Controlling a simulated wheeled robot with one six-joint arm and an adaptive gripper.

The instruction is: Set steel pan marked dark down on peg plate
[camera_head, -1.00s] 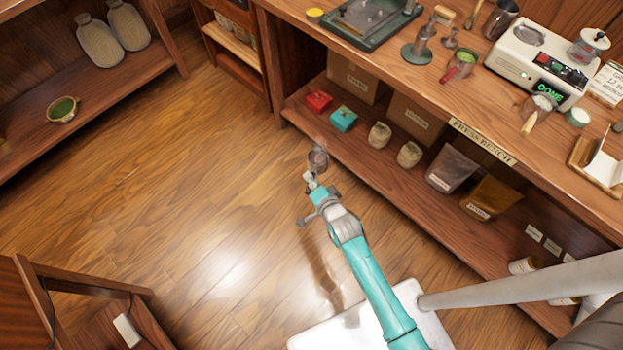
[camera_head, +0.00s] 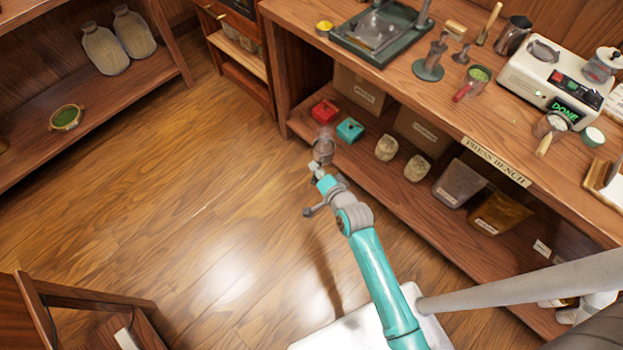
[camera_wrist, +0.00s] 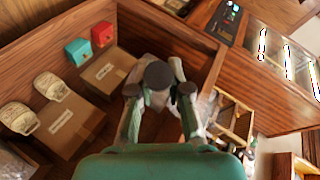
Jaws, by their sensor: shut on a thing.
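My gripper (camera_head: 318,168) is shut on a small grey steel pan (camera_head: 323,150), held in the air in front of the bench's lower shelf. In the wrist view the pan shows as a dark round end (camera_wrist: 158,75) between the two fingers; no marking on it can be read. I cannot say for sure which thing is the peg plate. A dark green plate-like tray (camera_head: 349,38) with a metal top lies on the bench top, up and right of my gripper. A grey post on a round base (camera_head: 428,70) stands to its right.
The press bench (camera_head: 495,161) runs along the right. Its lower shelf holds a red box (camera_head: 324,110), a teal box (camera_head: 350,130), two pale jars (camera_head: 386,148) and bags. A white machine (camera_head: 530,75) reads DONE on the bench top. The floor (camera_head: 180,220) at left is open.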

